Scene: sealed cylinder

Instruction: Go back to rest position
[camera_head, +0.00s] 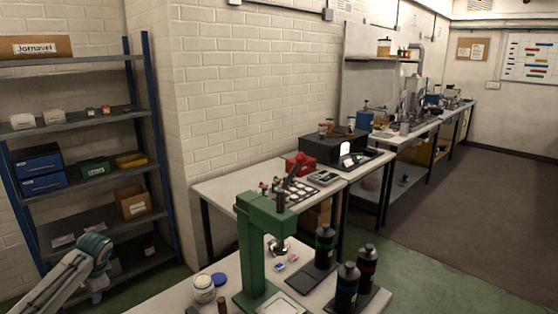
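The task names no object apart from my arms. Part of my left arm, a pale grey link with a teal joint, shows at the lower left of the head view, in front of the shelf rack (145,120). The link rises to the right up to the teal joint, where the arm bends downward. My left gripper cannot be made out in this view. My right arm and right gripper are not in view. I see nothing held.
A green press (250,245) stands on the near table (165,300), with black bottles (324,246) on its right and a white jar (204,289) on its left. Workbenches (225,187) line the wall behind. Open floor (460,200) lies on the right.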

